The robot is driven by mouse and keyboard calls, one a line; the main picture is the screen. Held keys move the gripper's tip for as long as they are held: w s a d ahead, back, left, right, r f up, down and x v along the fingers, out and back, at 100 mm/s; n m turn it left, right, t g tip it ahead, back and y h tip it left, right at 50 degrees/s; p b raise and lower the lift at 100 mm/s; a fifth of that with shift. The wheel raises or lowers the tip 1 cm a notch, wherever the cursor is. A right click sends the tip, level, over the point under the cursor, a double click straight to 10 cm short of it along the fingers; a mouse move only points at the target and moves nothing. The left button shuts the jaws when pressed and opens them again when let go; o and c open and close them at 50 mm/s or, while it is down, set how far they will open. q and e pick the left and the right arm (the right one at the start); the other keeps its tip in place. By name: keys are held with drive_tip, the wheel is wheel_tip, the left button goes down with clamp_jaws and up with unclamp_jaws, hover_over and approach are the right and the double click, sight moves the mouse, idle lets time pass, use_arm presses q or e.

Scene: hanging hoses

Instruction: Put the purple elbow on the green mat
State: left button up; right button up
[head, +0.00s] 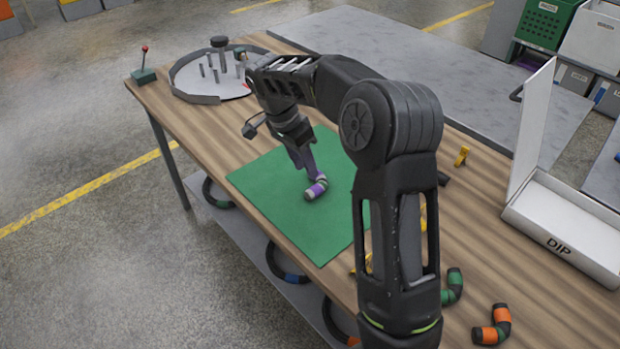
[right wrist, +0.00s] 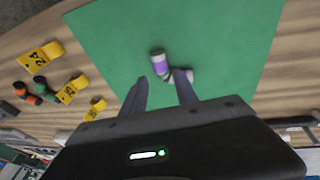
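The purple elbow (head: 316,188), with grey bands, appears to lie on the green mat (head: 265,184) near its middle. It also shows in the right wrist view (right wrist: 160,65), just beyond the fingertips and partly hidden by the right-hand finger. My right gripper (head: 307,168) points down over the mat, right at the elbow. In the right wrist view its two fingers (right wrist: 158,80) stand apart with green mat visible between them, so it is open. I cannot tell whether one finger touches the elbow. My left gripper is not in view.
A green elbow (head: 453,286) and an orange elbow (head: 493,325) lie at the table's near right. Yellow number tags (right wrist: 40,56) lie beside the mat. A white DIP box (head: 570,222) stands at the right edge. A round grey tray with pegs (head: 195,98) stands at the far left.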

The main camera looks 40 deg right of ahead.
drive_tip(key=p+v, duration=0.1)
drive_tip(key=v, duration=0.3)
drive_tip(key=shift+r, duration=0.1)
idle(0.5)
